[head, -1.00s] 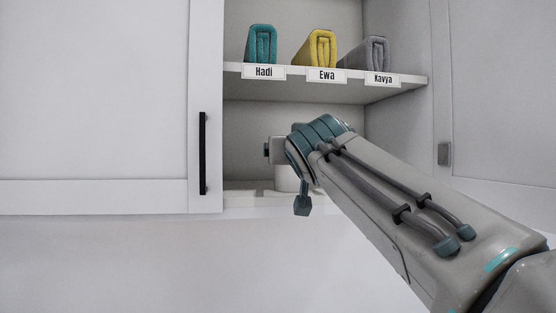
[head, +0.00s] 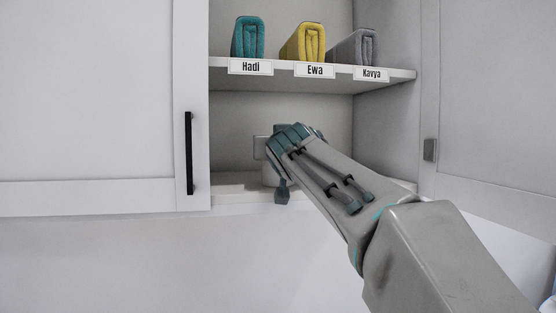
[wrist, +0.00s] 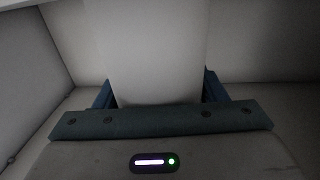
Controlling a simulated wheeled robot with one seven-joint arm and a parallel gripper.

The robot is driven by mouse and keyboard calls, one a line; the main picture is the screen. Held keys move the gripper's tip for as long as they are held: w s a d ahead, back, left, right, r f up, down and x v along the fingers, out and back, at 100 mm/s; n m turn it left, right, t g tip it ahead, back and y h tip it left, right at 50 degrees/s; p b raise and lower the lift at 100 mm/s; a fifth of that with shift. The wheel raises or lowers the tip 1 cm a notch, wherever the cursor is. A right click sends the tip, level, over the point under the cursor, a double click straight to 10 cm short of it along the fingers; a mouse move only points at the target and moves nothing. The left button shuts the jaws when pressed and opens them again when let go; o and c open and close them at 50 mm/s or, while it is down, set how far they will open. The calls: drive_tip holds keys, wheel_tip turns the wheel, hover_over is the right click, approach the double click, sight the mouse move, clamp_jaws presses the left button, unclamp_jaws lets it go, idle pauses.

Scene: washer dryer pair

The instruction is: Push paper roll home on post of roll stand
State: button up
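In the wrist view the white roll (wrist: 155,50) fills the middle and stands between the two blue fingers of my gripper (wrist: 158,90). The fingers sit close against both its sides, and the gripper appears shut on it. The post and the roll stand cannot be made out, so how far the roll sits on the post cannot be told.
Above my wrist is a shelf (head: 225,72) with teal (head: 248,38), yellow (head: 308,42) and grey (head: 352,47) towels over name labels. A cupboard door (head: 90,100) with a black handle (head: 189,153) is at left, another door (head: 490,120) at right.

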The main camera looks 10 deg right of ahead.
drive_tip(key=c, duration=0.5)
drive_tip(key=shift+r, duration=0.15)
